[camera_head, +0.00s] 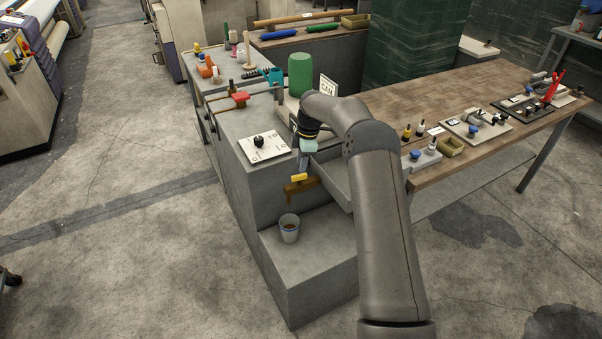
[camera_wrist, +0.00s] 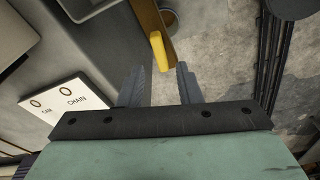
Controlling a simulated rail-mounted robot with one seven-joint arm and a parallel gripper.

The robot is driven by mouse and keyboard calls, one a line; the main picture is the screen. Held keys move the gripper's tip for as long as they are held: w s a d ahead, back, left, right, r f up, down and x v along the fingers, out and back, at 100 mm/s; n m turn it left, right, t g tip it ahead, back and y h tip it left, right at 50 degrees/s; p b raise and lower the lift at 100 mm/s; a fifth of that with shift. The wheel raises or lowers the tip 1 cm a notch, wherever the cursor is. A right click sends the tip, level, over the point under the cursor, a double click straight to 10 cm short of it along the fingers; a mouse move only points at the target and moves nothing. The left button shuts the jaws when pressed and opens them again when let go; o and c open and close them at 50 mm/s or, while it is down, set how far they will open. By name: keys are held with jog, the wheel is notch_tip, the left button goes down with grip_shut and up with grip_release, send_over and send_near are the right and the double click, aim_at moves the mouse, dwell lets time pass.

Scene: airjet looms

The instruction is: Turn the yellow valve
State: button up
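The yellow valve handle (camera_head: 299,177) sits on a brown tap (camera_head: 301,188) that sticks out from the grey cabinet's front. In the wrist view the yellow handle (camera_wrist: 158,48) is a short upright bar beside the brown tap body (camera_wrist: 148,17). My gripper (camera_wrist: 161,68) is open, with one grey finger on each side of the handle's near end. The fingers look empty and clear of the handle; I cannot tell the exact depth between them. In the head view my gripper (camera_head: 300,172) points down at the handle and partly hides the tap.
A grey bucket (camera_head: 289,229) stands on the step below the tap. A white panel with a black knob (camera_head: 259,142) and a red valve (camera_head: 240,98) are on the cabinet top at left. A wooden bench (camera_head: 440,100) with fittings lies to the right. The floor at left is open.

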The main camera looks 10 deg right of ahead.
aim_at(299, 175)
jog(key=f, duration=0.1)
jog(key=f+b, duration=0.1)
jog(key=f, duration=0.2)
jog(key=shift+a+f, duration=0.2)
jog(key=shift+a, duration=0.1)
jog(key=shift+r, duration=0.1)
jog(key=shift+b, duration=0.35)
grip_shut()
